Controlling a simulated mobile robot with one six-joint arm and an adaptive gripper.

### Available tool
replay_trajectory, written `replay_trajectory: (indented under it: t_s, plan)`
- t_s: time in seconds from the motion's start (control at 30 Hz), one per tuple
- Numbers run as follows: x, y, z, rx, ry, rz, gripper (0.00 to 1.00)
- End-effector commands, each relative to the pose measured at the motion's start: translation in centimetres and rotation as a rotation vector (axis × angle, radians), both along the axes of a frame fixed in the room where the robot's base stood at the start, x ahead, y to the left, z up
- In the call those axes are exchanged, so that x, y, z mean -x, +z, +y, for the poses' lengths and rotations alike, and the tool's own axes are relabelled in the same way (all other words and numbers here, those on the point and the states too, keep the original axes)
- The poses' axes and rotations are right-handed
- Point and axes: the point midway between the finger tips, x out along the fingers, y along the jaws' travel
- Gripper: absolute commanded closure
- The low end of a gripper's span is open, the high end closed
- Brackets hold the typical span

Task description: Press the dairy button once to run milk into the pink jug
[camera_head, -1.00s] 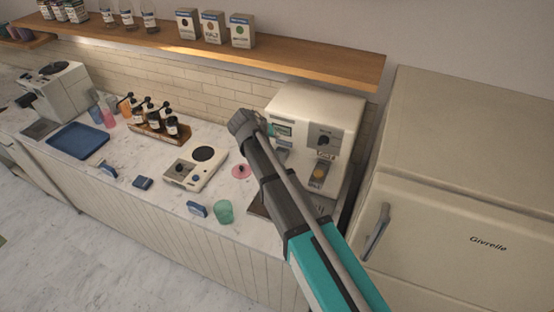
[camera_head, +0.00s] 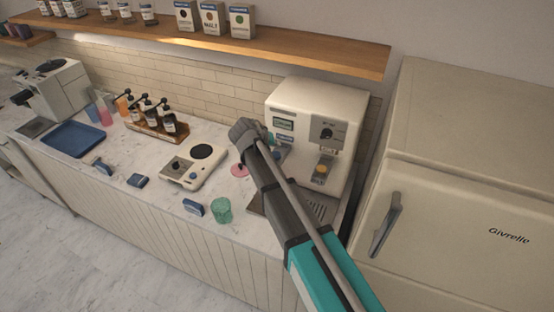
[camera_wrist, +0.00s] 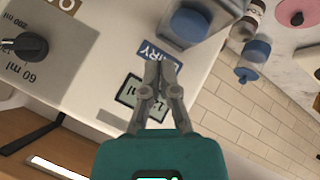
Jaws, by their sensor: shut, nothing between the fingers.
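The cream milk machine (camera_head: 311,97) stands at the right end of the counter. In the wrist view its blue DAIRY label (camera_wrist: 156,51) is just beyond my gripper (camera_wrist: 161,66), whose fingers are closed and empty. A round blue button (camera_wrist: 190,22) on a grey housing is beside that label, up and right of the fingertips and apart from them in the picture. A lit display (camera_wrist: 128,93) is partly behind the fingers. In the head view my arm hides much of the dairy side. I cannot make out a pink jug under the machine.
A dial (camera_wrist: 30,47) marked 60 ml and an orange button (camera_head: 321,169) are also on the machine. A pink disc (camera_head: 238,170), a green cup (camera_head: 222,211) and a scale-like device (camera_head: 192,170) are on the counter. The fridge (camera_head: 460,185) stands at the right.

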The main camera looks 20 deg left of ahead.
Motion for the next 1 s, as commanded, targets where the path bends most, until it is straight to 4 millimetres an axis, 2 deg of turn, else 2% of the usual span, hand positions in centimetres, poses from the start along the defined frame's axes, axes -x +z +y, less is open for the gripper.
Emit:
replay_trajectory:
  t_s: [0.03,0.3,1.0]
  plan:
    - [0.0,-0.8,0.0,0.0,0.0,0.0,1.0]
    - [0.0,-1.7,-0.1,0.0,-0.001,-0.001,1.0]
    - [-0.1,-1.8,-0.1,0.0,-0.002,0.0,1.0]
